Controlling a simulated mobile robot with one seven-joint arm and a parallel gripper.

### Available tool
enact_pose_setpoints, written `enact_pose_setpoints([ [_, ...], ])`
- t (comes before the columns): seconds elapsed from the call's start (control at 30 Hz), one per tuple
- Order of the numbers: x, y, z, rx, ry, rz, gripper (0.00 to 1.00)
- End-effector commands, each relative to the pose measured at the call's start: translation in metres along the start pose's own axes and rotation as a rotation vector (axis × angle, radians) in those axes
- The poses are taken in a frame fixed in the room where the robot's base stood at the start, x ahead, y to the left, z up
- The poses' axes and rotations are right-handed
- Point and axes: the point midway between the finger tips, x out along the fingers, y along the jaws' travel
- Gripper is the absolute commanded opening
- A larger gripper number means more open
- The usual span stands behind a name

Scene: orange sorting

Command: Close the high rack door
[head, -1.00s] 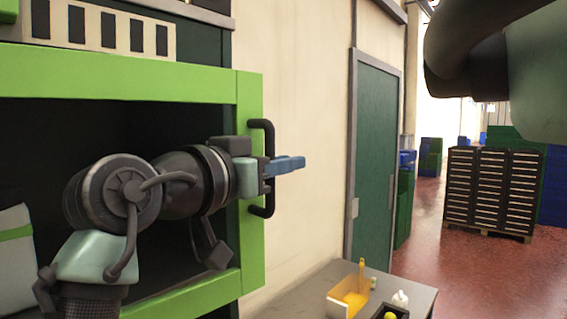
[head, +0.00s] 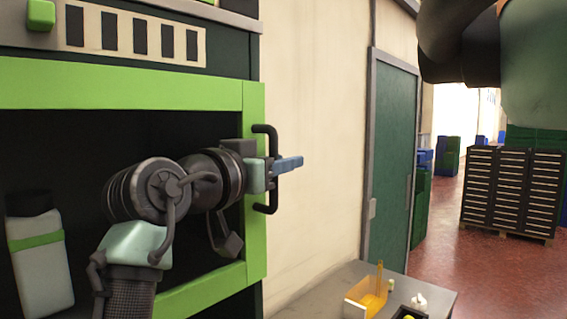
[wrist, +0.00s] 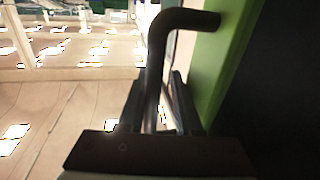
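The high rack (head: 90,83) has a bright green front frame around a dark opening, on the left of the head view. A black bar handle (head: 265,168) stands on the green right upright (head: 254,110). My gripper (head: 288,163) is at this handle, its blue fingers reaching past it to the right. In the wrist view the handle (wrist: 155,60) runs down between the two dark fingers (wrist: 158,105). A bright gap shows between the bar and the right finger, so the fingers look open around it. My arm hides part of the opening.
A pale bottle with a green band (head: 40,255) stands inside the opening. A grey table (head: 330,290) with a yellow holder (head: 368,292) is at the lower right. A green door (head: 392,150) is in the wall behind. Stacked dark crates (head: 512,190) stand farther right on red floor.

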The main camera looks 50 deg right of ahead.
Motion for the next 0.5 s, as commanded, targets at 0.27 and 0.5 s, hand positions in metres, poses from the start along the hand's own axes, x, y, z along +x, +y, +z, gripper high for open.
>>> enact_pose_setpoints([
  [0.27, -0.018, -0.003, 0.005, 0.000, 0.000, -0.006, 0.30],
  [0.5, -0.071, -0.002, 0.005, 0.001, 0.003, -0.009, 0.30],
])
